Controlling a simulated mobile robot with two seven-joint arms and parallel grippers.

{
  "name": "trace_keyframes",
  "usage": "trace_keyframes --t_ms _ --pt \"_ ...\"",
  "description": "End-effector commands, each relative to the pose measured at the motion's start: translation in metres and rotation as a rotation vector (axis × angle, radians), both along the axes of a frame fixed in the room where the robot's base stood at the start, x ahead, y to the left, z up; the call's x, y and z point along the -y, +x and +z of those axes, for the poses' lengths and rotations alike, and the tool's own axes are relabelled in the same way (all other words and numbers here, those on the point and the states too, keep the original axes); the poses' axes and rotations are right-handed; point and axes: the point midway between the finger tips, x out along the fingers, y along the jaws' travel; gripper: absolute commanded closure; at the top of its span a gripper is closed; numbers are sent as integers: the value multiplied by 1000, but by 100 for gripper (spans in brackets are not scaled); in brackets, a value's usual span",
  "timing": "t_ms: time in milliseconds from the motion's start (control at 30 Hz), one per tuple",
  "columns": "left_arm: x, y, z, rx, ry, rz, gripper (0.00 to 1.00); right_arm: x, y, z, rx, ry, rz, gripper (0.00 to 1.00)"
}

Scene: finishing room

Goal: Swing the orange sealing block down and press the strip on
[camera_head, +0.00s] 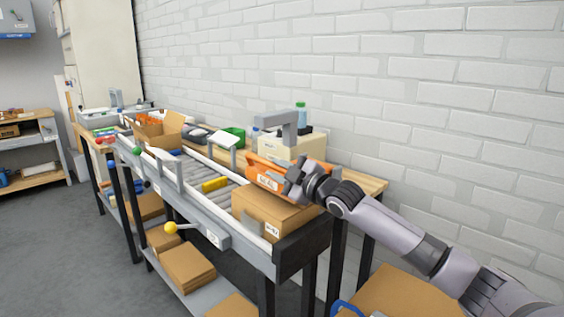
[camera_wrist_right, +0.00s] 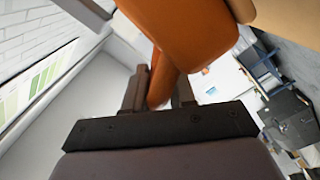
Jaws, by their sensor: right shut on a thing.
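The orange sealing block (camera_head: 262,173) is at the right end of the roller bench, just above the far side of a closed cardboard box (camera_head: 272,208). Whether it touches the box is not clear. My right gripper (camera_head: 291,180) is shut on the orange part at its right end. In the right wrist view, the orange part (camera_wrist_right: 182,32) runs down between the fingers of the gripper (camera_wrist_right: 158,92), with a tan surface, seemingly cardboard, at the top right. I cannot make out the strip clearly. My left gripper is out of view.
A beige housing with a grey arm (camera_head: 290,128) stands behind the block. A yellow-knobbed lever (camera_head: 171,228) sticks out in front. An open carton (camera_head: 160,132) stands farther left. The brick wall closes the back.

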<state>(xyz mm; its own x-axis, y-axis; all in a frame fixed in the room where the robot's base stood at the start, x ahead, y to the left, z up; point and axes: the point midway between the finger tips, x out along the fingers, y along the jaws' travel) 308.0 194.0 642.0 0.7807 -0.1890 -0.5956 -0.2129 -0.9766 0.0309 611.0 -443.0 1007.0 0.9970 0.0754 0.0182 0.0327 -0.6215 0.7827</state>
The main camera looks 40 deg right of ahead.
Motion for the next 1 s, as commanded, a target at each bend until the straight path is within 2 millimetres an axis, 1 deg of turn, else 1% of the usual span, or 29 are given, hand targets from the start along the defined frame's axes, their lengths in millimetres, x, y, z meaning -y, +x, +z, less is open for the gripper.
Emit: trace_keyframes --t_ms 33,200,633,667,700,733,1000 --pt "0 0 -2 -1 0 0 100 3 0 -7 -7 -21 -8 100" --pt "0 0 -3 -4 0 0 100 3 1 -13 -2 -52 -9 100" --pt "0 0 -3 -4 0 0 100 4 1 -14 -2 -60 -10 100" --pt "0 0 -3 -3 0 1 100 4 1 -14 -2 -60 -11 72" --pt "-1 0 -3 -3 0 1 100 4 1 -13 -2 -60 -10 59" --pt "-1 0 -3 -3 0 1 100 4 1 -13 0 -59 -10 58" --pt "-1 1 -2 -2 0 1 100 1 1 -12 3 -55 -5 58"
